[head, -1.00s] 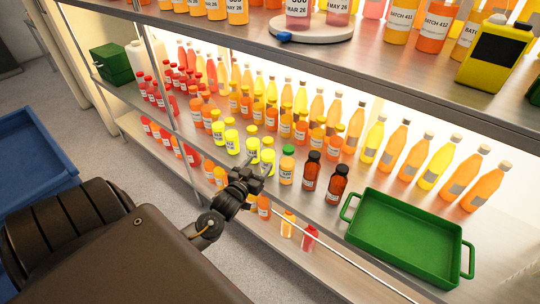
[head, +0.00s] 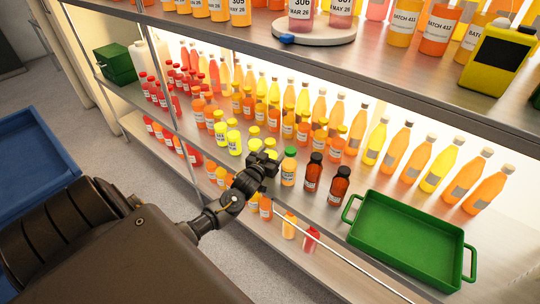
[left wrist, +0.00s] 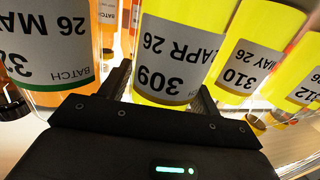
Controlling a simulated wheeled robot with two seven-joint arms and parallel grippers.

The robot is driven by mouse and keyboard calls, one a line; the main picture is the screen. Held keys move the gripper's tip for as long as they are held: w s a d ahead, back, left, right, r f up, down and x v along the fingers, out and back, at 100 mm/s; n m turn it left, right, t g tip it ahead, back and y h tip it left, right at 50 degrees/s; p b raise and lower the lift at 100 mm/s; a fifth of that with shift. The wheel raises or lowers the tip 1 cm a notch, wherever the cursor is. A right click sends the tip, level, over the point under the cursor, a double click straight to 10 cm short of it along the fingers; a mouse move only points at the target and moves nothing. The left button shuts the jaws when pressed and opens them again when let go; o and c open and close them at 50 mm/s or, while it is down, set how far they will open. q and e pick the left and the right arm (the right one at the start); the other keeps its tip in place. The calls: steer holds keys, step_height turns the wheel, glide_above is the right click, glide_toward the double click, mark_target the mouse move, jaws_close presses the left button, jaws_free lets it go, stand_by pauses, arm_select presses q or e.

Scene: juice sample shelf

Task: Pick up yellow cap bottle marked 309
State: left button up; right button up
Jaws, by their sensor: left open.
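The bottle marked 309 (left wrist: 180,50) fills the middle of the left wrist view, upside down in the picture, with bright yellow juice and a white label. Its cap is out of that picture. My left gripper (left wrist: 160,95) is open, with one finger on each side of the lower part of this bottle; I cannot tell whether they touch it. In the head view my left gripper (head: 264,163) is at the front row of the middle shelf, left of the green-capped bottle (head: 289,167), and hides much of the yellow bottle behind it. My right gripper is not in view.
Yellow bottles marked 310 (left wrist: 238,65) and 312 (left wrist: 300,85) stand close beside it; an orange bottle (left wrist: 50,45) is on the other side. Two dark brown bottles (head: 313,172) and an empty green tray (head: 410,240) are to the right. The upper shelf (head: 400,75) hangs above.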

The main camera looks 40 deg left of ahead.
mark_target(266, 150)
arm_select(q)
steer(key=c, duration=0.9)
steer(key=shift+r, duration=0.45)
step_height(266, 150, up, 2)
steer(key=shift+r, duration=0.2)
steer(key=s+r, duration=0.2)
steer(key=s+r+p, duration=0.1)
steer(key=s+r, duration=0.1)
steer(key=r, duration=0.1)
steer(key=shift+s+d, duration=0.1)
steer(key=shift+d, duration=0.05)
steer(key=s+r, duration=0.1)
steer(key=s, duration=0.2)
steer(key=s+r, duration=0.2)
steer(key=s, duration=0.1)
steer(key=s+d+r, duration=0.1)
steer(key=s, duration=0.3)
steer(key=shift+r, duration=0.35)
